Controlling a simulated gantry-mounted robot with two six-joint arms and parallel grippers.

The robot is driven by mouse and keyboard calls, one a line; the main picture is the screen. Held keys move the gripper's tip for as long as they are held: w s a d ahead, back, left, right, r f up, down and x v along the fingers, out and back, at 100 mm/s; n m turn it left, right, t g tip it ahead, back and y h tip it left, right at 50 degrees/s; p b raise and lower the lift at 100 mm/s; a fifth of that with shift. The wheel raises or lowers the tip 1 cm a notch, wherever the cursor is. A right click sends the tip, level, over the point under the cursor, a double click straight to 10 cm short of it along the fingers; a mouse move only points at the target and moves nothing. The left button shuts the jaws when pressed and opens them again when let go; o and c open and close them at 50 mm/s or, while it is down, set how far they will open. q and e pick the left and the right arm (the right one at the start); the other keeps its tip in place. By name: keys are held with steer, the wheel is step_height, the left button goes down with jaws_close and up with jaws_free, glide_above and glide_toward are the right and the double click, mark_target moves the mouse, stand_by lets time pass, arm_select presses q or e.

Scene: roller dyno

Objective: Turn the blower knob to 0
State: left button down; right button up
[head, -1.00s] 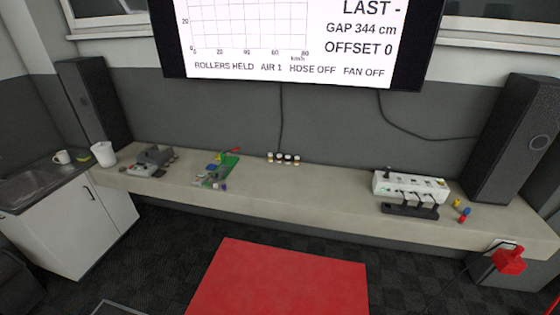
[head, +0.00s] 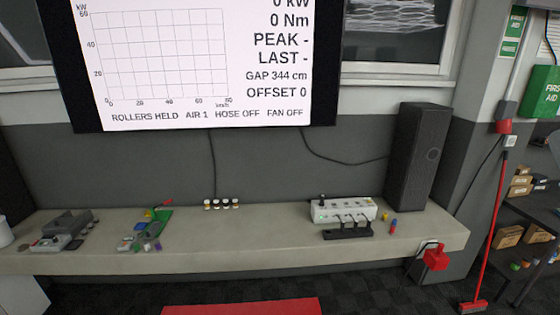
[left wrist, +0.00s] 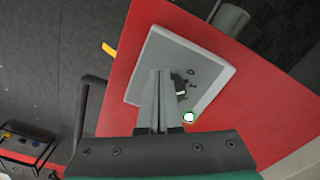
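In the left wrist view a light grey panel (left wrist: 200,62) lies against a red surface. It carries a small dark knob-like part (left wrist: 181,88) with a white patch, a round mark like a 0 above it, and a white round button with a green ring (left wrist: 189,117). Which setting the knob points to is too small to tell. My left gripper (left wrist: 161,74) is in front of the panel, its two grey fingers side by side with no visible gap and nothing seen between them. They partly cover the panel, left of the knob. Neither gripper shows in the head view.
The wall screen (head: 200,60) reads AIR 1, HOSE OFF, FAN OFF. A long bench (head: 270,228) holds a white box with levers (head: 343,210), a green board (head: 160,222) and small jars (head: 221,204). A black speaker (head: 415,155) and a red broom (head: 490,230) stand right.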

arm_select(q)
steer(key=shift+s, duration=0.1)
steer(key=shift+s, duration=0.2)
steer(key=shift+a, duration=0.1)
